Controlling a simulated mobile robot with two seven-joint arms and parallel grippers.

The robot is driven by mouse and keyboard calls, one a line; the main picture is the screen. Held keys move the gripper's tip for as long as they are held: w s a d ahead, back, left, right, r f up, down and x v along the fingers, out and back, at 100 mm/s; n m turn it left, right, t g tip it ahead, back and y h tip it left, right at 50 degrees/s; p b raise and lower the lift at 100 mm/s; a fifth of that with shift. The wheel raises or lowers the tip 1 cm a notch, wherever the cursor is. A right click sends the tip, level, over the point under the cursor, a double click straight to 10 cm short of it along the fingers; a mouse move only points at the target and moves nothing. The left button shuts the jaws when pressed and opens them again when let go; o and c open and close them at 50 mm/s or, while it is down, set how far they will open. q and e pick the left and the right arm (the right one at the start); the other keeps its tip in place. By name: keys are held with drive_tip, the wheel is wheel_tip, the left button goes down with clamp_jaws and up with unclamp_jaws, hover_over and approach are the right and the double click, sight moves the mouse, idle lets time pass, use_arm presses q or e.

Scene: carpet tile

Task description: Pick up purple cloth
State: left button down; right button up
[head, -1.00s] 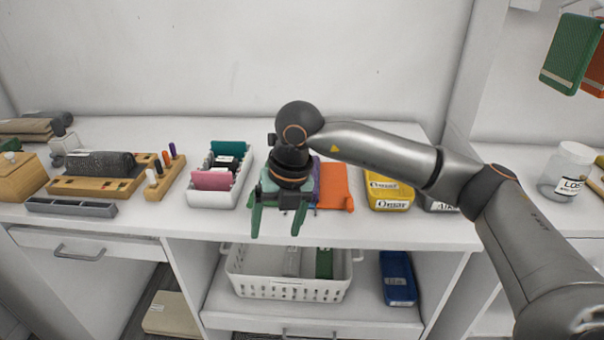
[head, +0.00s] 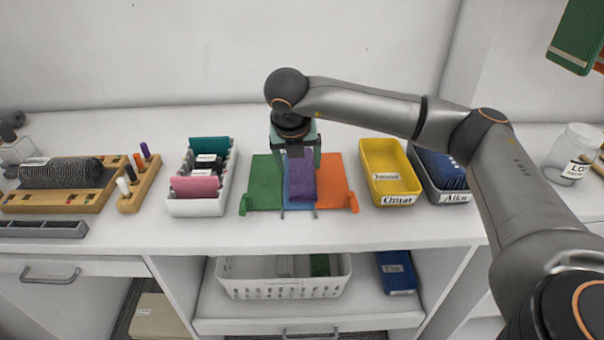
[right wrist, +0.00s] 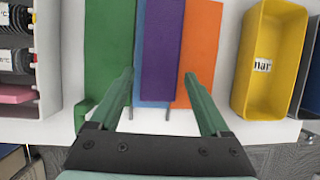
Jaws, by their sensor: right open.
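The purple cloth (head: 301,182) lies on the blue middle section of a flat board on the white counter. The board also has a green panel (head: 264,180) on the left and an orange panel (head: 333,182) on the right. In the right wrist view the purple cloth (right wrist: 161,50) is a long strip between the fingers' lines. My right gripper (head: 297,160) is above the board, fingers spread and empty; in the right wrist view its green fingertips (right wrist: 158,74) straddle the blue section and cloth. Height above the cloth is hard to tell. My left gripper is not visible.
A white bin (head: 201,207) with folded cloths stands left of the board. A yellow bin (head: 391,183) and a grey bin (head: 450,197) stand to the right. A white basket (head: 283,287) is on the shelf below. The counter in front of the board is clear.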

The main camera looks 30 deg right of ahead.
sight(302, 176)
drive_tip(key=x, duration=0.5)
drive_tip(key=shift+s+d+f+p, duration=0.1)
drive_tip(key=shift+p, duration=0.25)
drive_tip(key=shift+c, duration=0.2)
drive_tip(key=c, duration=1)
